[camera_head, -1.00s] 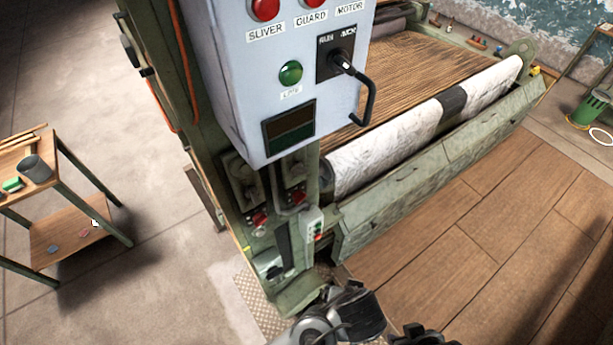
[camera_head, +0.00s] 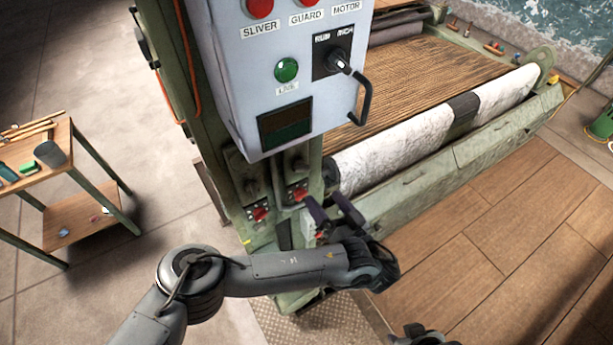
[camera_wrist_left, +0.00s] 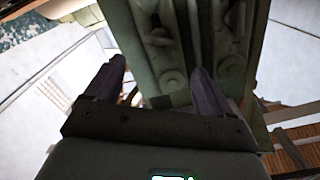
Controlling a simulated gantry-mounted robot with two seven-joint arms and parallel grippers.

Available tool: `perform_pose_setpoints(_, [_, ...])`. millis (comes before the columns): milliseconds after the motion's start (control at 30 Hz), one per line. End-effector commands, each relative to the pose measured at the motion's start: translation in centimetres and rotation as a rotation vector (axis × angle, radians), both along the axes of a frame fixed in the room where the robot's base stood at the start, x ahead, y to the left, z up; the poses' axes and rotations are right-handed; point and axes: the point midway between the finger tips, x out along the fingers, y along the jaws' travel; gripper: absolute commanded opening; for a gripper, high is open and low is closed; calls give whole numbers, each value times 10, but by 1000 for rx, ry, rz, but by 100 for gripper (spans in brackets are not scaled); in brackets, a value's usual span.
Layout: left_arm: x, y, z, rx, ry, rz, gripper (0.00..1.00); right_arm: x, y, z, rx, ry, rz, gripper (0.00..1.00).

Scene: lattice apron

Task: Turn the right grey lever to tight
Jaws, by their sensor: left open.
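The right grey lever (camera_head: 298,166) is on the green post below the control box, partly in the box's shade. The left grey lever (camera_head: 247,184) is beside it. A red piece (camera_head: 299,193) sits under the right lever; any tight marking is too small to read. My left gripper (camera_head: 328,204) is open and empty, below and to the right of the right lever and apart from it. In the left wrist view, the open fingers (camera_wrist_left: 158,72) point at the post, where two dim lever mounts (camera_wrist_left: 157,38) show; I cannot tell which is which.
A white roll (camera_head: 400,145) and green machine trough (camera_head: 420,185) lie to the right. A small wooden table (camera_head: 90,215) stands at left.

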Motion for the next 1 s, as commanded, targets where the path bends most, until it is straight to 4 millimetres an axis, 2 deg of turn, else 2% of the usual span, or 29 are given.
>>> perform_pose_setpoints(33, [4, 3, -6, -1, 2, 2, 83, 0, 0, -10, 1, 0, 0, 39])
perform_pose_setpoints(200, [17, 11, -8, -4, 3, 1, 83, 0, 1, -32, 2, 0, -1, 39])
perform_pose_setpoints(467, [39, 24, -5, -3, 5, 0, 83, 0, 2, -52, 6, 2, -3, 39])
perform_pose_setpoints(533, [49, 30, 4, 0, 1, 0, 83, 0, 2, -43, 6, 5, -3, 39])
perform_pose_setpoints(700, [69, 41, 2, 1, 2, -2, 83, 0, 2, -35, 7, -1, -3, 39])
perform_pose_setpoints(1000, [85, 50, 0, -3, 3, -2, 83, 0, 1, -32, 5, 0, -3, 39])
